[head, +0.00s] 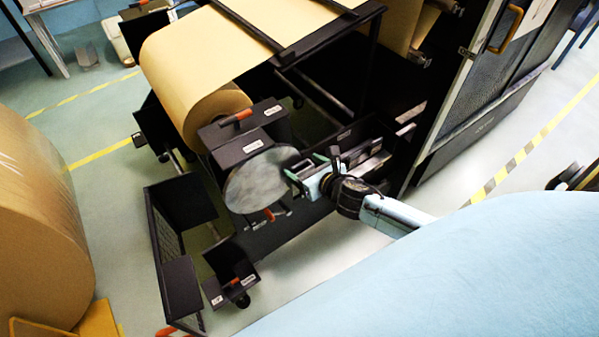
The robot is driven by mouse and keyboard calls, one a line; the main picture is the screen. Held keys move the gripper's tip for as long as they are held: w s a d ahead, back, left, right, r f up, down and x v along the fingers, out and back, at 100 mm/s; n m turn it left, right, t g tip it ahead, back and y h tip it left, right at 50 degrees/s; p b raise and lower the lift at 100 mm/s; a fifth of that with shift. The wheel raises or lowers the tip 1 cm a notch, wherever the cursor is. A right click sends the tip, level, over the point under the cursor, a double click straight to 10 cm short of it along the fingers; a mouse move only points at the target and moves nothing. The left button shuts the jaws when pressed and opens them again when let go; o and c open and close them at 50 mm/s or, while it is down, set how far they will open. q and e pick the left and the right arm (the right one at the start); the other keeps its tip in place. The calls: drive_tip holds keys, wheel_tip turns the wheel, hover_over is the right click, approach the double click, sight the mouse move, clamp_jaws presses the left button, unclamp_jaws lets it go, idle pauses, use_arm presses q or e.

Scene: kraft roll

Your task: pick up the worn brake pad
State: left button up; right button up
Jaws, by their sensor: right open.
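My right gripper (297,174) is open, at the right edge of a round grey disc (257,180), with its fingers pointing left. Whether it touches the disc I cannot tell. I cannot make out the worn brake pad with certainty; it may be hidden by the gripper or the dark housings. A black housing (237,150) with white labels and an orange handle (236,117) sits above the disc. My left gripper is not in view.
A big kraft paper roll (188,75) hangs in the black frame behind the disc. A black mesh guard (158,235) stands open at left front, near a small black labelled box (230,283). Another large roll (38,220) is at far left. A dark cabinet (485,95) stands at right.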

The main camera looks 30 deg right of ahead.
drive_tip(key=shift+w+f, duration=0.1)
drive_tip(key=shift+w, duration=0.05)
drive_tip(key=c, duration=1.1)
